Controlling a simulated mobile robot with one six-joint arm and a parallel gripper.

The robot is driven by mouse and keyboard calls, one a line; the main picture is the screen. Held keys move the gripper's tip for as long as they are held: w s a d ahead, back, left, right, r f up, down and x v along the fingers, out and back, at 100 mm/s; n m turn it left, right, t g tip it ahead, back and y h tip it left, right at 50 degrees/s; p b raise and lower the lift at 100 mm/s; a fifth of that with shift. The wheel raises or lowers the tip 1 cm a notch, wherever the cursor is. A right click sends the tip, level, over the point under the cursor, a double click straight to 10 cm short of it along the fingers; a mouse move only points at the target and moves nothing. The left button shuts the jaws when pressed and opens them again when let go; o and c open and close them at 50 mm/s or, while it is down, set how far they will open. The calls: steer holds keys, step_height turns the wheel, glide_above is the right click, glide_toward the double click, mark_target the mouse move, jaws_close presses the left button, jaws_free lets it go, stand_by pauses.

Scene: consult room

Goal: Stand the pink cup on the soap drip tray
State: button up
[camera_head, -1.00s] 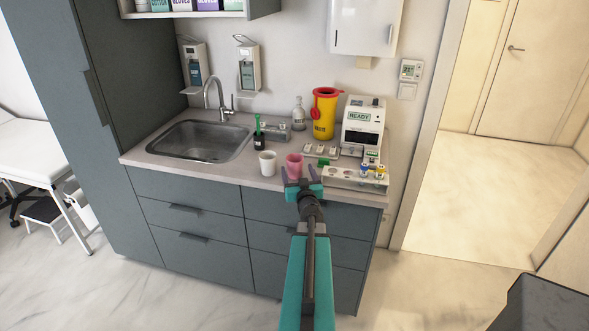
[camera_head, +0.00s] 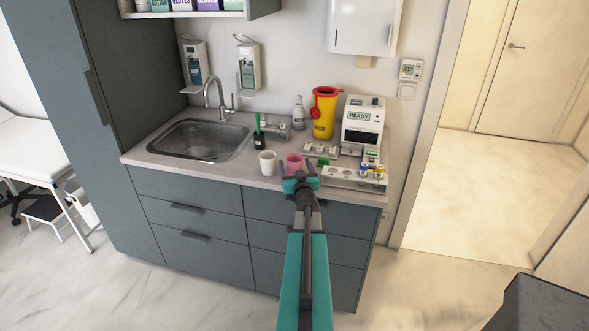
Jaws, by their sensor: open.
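The pink cup (camera_head: 294,160) stands upright on the counter, near its front edge, just right of a white cup. My gripper (camera_head: 297,170) is at the cup's near side, open, with a finger showing to each side of the cup's lower part. The gripper hides the base of the cup, and I cannot tell whether the fingers touch it. Two wall dispensers hang behind the sink, a left one (camera_head: 194,62) and a right one (camera_head: 248,64). Each has a small pale tray under it, the left tray (camera_head: 191,89) and the right tray (camera_head: 246,93). Their labels are too small to read.
The white cup (camera_head: 267,163) stands close left of the pink cup. A rack with vials (camera_head: 350,176) is close on the right. A dark holder with a green item (camera_head: 259,140), a clear bottle (camera_head: 299,113) and a yellow bin (camera_head: 324,115) stand behind. The sink (camera_head: 202,141) is left.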

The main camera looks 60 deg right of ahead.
steer(key=c, duration=1.2)
steer(key=shift+r, duration=0.25)
steer(key=shift+c, duration=0.2)
